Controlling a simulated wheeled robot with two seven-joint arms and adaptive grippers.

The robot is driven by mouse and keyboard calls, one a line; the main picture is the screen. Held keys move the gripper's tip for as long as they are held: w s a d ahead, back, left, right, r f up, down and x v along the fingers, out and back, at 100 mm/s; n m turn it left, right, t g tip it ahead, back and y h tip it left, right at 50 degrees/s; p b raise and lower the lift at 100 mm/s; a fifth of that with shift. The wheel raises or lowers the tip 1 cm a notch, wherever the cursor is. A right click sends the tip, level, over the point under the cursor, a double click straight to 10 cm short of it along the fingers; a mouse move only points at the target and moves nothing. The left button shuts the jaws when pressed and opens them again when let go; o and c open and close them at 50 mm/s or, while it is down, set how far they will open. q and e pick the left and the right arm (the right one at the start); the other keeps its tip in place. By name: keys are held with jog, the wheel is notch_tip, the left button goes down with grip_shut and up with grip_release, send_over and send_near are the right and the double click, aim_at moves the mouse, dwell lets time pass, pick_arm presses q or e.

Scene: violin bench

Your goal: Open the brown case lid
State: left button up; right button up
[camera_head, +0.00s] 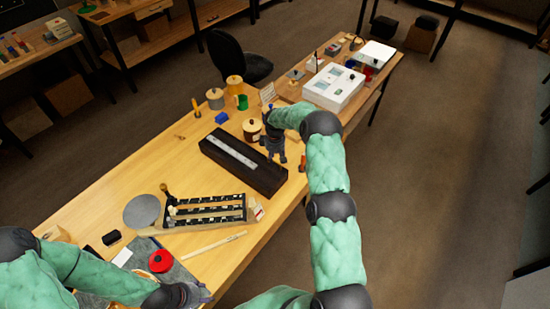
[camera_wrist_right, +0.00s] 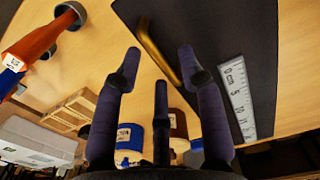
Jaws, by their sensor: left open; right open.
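The long dark brown case (camera_head: 225,163) lies on the wooden bench with its lid down and a pale ruler (camera_head: 232,153) on top. In the right wrist view the case lid (camera_wrist_right: 208,22) shows as a dark panel with a brass handle (camera_wrist_right: 157,52) at its edge and the ruler (camera_wrist_right: 238,98).
An orange-red tool (camera_wrist_right: 42,42) lies beside my right gripper. Jars (camera_head: 252,131) stand behind the case, with a green mug (camera_head: 242,102) further back. A slotted rack (camera_head: 208,211) and a red round item (camera_head: 160,261) are nearer. A white box (camera_head: 335,88) stands farther along.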

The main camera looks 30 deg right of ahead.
grip_shut()
jog(key=shift+r, duration=0.15)
